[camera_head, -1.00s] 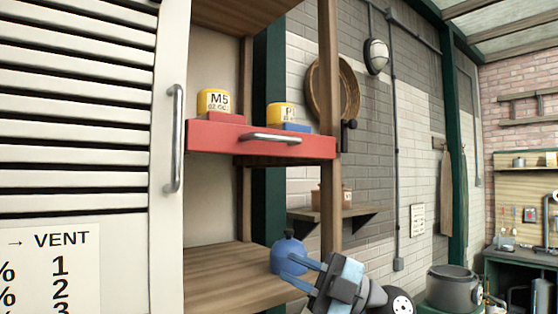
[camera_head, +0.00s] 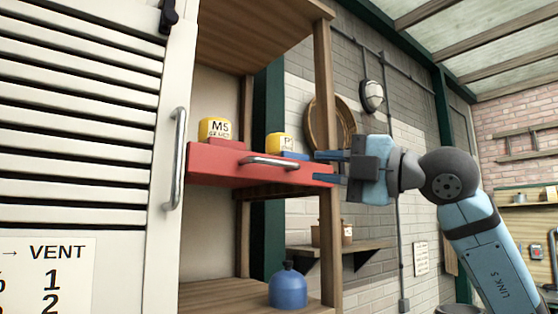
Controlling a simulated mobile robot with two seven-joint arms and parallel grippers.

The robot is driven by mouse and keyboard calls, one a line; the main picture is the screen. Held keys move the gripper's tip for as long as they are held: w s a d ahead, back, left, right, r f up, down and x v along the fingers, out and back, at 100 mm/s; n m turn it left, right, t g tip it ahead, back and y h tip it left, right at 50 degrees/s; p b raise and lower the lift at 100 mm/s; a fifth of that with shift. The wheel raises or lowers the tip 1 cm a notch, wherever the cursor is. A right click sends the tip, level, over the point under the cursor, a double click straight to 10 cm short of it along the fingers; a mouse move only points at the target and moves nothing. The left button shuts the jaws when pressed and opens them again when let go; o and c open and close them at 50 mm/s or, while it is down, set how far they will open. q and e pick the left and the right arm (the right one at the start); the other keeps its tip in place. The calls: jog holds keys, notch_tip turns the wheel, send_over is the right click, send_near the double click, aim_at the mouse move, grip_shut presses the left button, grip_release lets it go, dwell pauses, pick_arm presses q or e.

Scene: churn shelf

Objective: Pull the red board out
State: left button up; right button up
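The red board (camera_head: 230,168) is a shelf-like slab with a metal bar handle (camera_head: 270,161) on its front face, set in the wooden shelf unit. Two yellow containers, one marked MS (camera_head: 214,130) and one marked P (camera_head: 279,142), stand on it on a red and a blue base. My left gripper is not in view.
A white slatted door (camera_head: 70,130) with a long handle stands close on the left. A blue round jar (camera_head: 288,287) sits on the lower shelf (camera_head: 220,296). The right wooden post (camera_head: 330,240) stands by my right gripper. A wall bracket shelf (camera_head: 365,247) is behind.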

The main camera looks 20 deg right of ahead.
aim_at(282, 164)
jog(key=p+x, duration=0.1)
jog(key=x, duration=0.8)
jog(key=shift+p, duration=0.3)
jog(key=shift+s, duration=0.1)
grip_shut()
